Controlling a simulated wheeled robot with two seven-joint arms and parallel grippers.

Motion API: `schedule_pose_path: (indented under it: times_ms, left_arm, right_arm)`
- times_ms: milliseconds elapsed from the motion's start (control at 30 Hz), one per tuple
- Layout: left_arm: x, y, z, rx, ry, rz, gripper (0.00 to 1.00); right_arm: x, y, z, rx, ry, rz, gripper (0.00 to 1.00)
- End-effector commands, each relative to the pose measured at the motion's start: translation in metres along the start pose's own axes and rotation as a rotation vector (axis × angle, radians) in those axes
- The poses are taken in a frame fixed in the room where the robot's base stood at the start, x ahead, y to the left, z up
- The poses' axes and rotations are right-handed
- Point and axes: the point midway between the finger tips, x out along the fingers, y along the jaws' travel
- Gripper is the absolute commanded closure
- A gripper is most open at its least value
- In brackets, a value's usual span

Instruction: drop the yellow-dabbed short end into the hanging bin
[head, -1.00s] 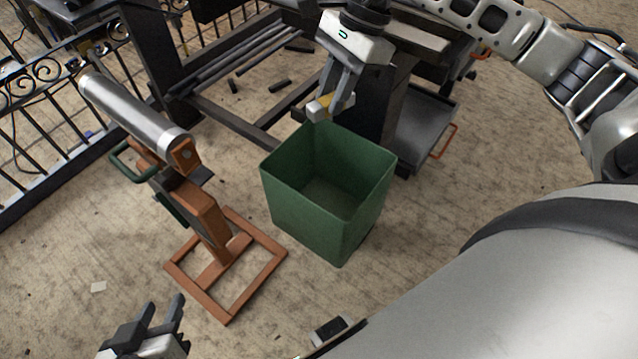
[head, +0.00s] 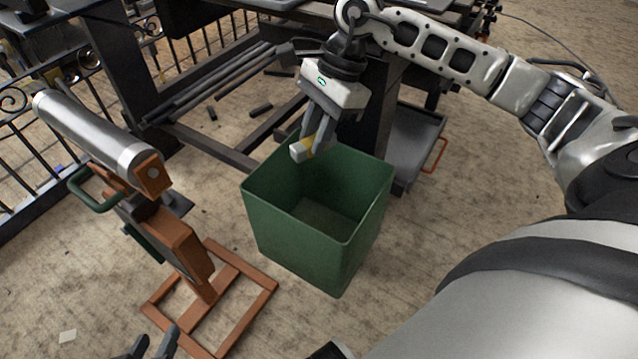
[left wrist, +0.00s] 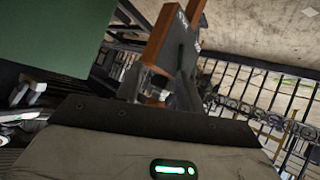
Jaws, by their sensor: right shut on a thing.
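The short end (head: 299,152) is a small pale metal piece with a yellow dab at the fingers. My right gripper (head: 314,145) is shut on it and holds it around the far rim of the green bin in the head view. The bin (head: 295,238) is square and open-topped, and its visible inside looks empty. Its hanging support is hidden. A green wall of it also seems to show in the left wrist view (left wrist: 60,35). My left gripper (head: 152,349) is at the bottom edge of the head view, fingers apart and empty, away from the bin.
An orange stand (head: 187,250) with a silver roller (head: 90,130) stands left of the bin. A dark workbench frame with bars (head: 215,85) lies behind. A grey tray (head: 412,145) is to the right. Black railings (head: 20,150) are at far left.

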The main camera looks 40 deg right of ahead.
Motion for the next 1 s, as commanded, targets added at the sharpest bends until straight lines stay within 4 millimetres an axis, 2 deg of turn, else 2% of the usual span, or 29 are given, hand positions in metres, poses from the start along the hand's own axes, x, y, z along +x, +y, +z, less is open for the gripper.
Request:
schedule_pose_path:
  times_ms: [267, 300, 400, 633, 767, 867, 1000]
  left_arm:
    - [-0.001, 0.002, -0.004, 0.001, 0.02, 0.005, 0.62]
    - [-0.001, 0.002, -0.004, 0.001, 0.02, 0.005, 0.62]
    - [-0.001, 0.002, -0.004, 0.001, 0.019, 0.005, 0.62]
    - [-0.001, 0.002, -0.003, 0.001, 0.018, 0.005, 0.62]
    - [-0.002, 0.002, -0.003, 0.001, 0.015, 0.005, 0.62]
    - [-0.003, 0.002, -0.003, 0.001, 0.004, 0.004, 0.62]
    - [-0.004, 0.0, 0.004, 0.001, -0.034, -0.004, 0.62]
  right_arm:
    - [0.002, -0.001, -0.001, -0.001, -0.002, -0.003, 1.0]
    - [0.002, -0.001, -0.001, -0.001, -0.002, -0.003, 0.75]
    - [0.002, -0.001, -0.001, -0.001, -0.002, -0.003, 0.52]
    - [0.003, 0.0, -0.001, 0.0, 0.0, 0.001, 0.52]
    - [-0.003, -0.001, -0.001, 0.0, 0.0, -0.002, 0.52]
    - [-0.017, -0.001, -0.001, -0.001, -0.001, -0.004, 0.52]
    - [-0.049, -0.001, 0.0, 0.0, 0.0, -0.006, 0.52]
